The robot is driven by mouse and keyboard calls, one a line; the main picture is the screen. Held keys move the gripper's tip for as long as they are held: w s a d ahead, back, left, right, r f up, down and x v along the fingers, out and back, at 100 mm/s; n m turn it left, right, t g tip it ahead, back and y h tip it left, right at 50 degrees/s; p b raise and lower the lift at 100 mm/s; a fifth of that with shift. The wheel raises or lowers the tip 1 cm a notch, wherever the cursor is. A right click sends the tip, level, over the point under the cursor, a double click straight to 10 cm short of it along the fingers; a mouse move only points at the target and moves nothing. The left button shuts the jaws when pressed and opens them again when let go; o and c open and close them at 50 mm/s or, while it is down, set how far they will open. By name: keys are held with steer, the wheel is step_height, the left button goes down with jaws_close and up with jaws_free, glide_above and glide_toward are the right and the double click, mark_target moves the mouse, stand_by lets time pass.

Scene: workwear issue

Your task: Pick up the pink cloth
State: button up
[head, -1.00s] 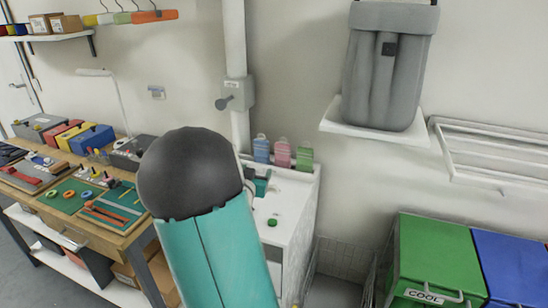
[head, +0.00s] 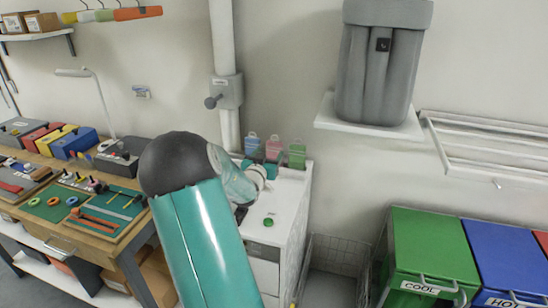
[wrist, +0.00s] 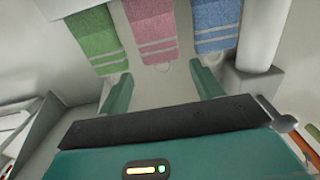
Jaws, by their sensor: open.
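The pink cloth (head: 273,148) hangs between the blue cloth (head: 252,145) and the green cloth (head: 297,154) at the wall behind a white cabinet. In the wrist view the pink cloth (wrist: 150,28), with two pale stripes, lies ahead of my gripper (wrist: 163,82), roughly in line with the gap between the fingers. The green cloth (wrist: 83,38) is on its left there and the blue cloth (wrist: 215,20) on its right. My gripper is open with nothing between its fingers.
The white cabinet (head: 283,235) has a green knob or button (head: 268,221) on top. A grey pipe with a lever box (head: 228,90) runs up the wall at left. A shelf with a grey bin (head: 376,75) is at upper right. Green (head: 430,255) and blue bins (head: 508,255) stand below.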

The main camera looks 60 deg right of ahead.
mark_target(274, 146)
steer(key=d, duration=0.4)
steer(key=w+d, duration=0.1)
steer(key=d, duration=0.1)
steer(key=shift+d+f, duration=0.15)
steer(key=shift+d, duration=0.05)
steer(key=c, duration=0.6)
